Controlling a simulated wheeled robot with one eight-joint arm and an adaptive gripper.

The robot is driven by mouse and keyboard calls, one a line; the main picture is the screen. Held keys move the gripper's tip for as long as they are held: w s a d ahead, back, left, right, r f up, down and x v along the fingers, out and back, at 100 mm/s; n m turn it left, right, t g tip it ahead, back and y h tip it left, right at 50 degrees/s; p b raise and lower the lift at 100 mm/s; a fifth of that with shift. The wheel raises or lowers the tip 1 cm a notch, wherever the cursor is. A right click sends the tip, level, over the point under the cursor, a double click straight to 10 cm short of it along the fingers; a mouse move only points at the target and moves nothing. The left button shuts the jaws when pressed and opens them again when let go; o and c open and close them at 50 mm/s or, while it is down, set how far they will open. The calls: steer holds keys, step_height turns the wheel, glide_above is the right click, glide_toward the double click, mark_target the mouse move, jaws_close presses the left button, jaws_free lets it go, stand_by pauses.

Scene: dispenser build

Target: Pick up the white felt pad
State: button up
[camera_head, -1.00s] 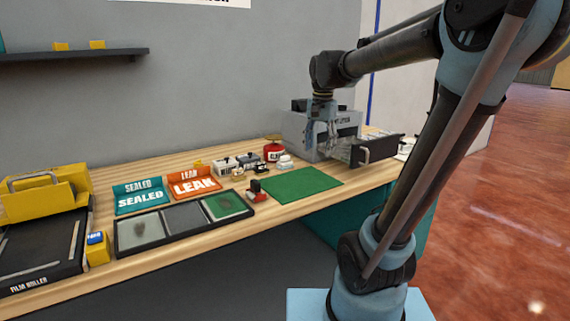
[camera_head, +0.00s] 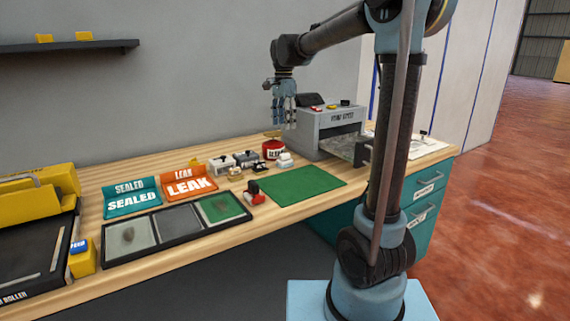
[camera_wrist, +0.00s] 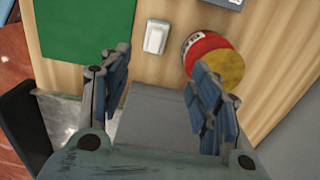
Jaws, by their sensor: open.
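A small white block that looks like the white felt pad (camera_head: 285,160) lies on the wooden bench, between the round red tin and the green mat. It also shows near the top middle of the wrist view (camera_wrist: 156,37). My gripper (camera_head: 283,118) is in the air above the bench, in front of the left side of the grey machine. In the wrist view my gripper (camera_wrist: 160,62) is open and empty, with its fingers wide apart. The pad shows beyond the gap between the fingertips, clear of both fingers.
The red tin (camera_head: 273,149) stands close beside the pad. The green mat (camera_head: 296,187) is bare. The grey machine (camera_head: 322,126) is to the right, with a tray (camera_head: 345,149) sticking out, partly hidden by my arm. A red-handled stamp-like item (camera_head: 254,192) stands left of the mat.

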mark_target(284, 154)
step_height(284, 154, down, 9)
steer(key=shift+r, duration=0.1)
steer(key=shift+s+f, duration=0.2)
steer(key=shift+f, duration=1.2)
steer(key=shift+s+f, duration=0.2)
steer(key=shift+f, duration=1.15)
steer(key=c, duration=1.2)
steer(key=shift+r, duration=0.1)
step_height(284, 154, up, 10)
steer(key=shift+f, duration=0.1)
